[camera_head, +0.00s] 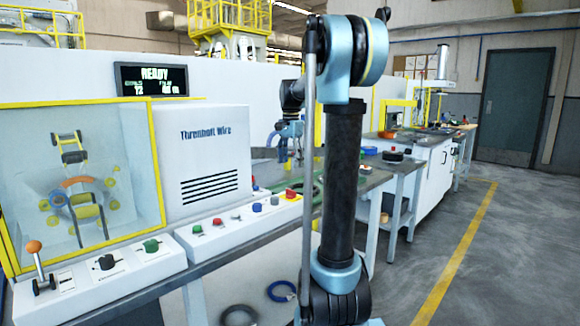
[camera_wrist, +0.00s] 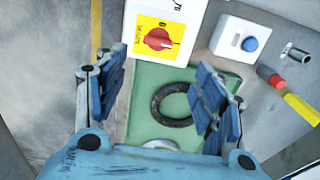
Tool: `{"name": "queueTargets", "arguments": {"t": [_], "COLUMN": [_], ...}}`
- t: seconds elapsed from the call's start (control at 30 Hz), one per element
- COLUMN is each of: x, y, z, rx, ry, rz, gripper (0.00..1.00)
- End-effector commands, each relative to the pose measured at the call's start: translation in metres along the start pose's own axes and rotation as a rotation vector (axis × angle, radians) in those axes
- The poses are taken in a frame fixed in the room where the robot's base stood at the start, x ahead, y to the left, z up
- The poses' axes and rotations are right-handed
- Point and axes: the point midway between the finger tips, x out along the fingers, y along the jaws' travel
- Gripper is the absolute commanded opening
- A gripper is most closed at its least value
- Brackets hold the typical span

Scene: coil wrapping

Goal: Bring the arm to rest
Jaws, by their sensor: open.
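My gripper (camera_wrist: 158,98) is open in the wrist view, its two blue padded fingers spread apart with nothing between the pads. Below it a dark ring-shaped coil (camera_wrist: 160,112) lies on a green mat (camera_wrist: 146,78), apart from the fingers; the right finger covers part of the view beside it. In the head view my arm rises upright in front of the bench and bends back at the top. My gripper (camera_head: 284,150) shows there small and partly hidden, above the bench to the left of the upright link.
A red rotary switch on a yellow plate (camera_wrist: 156,38) and a blue button box (camera_wrist: 240,40) stand by the mat. In the head view a wrapping machine (camera_head: 80,180) with a yellow frame and a control panel (camera_head: 240,218) line the bench. Open floor (camera_head: 475,270) lies at right.

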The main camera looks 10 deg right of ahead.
Motion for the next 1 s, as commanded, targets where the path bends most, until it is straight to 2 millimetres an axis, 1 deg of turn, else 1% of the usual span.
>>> {"name": "queueTargets", "arguments": {"t": [0.23,0.37,0.47,0.67,0.87,1.0], "x": [0.000,0.002,0.006,0.023,0.048,0.069], "y": [0.001,0.011,0.028,0.075,0.121,0.152], "z": [0.000,0.007,0.019,0.052,0.083,0.104], "rx": [-0.001,-0.026,-0.074,-0.211,-0.352,-0.449], "ry": [0.000,0.003,0.009,0.029,0.051,0.069], "rz": [0.000,-0.004,-0.012,-0.031,-0.049,-0.060], "gripper": [0.63,0.63,0.63,0.63,0.63,0.63]}}
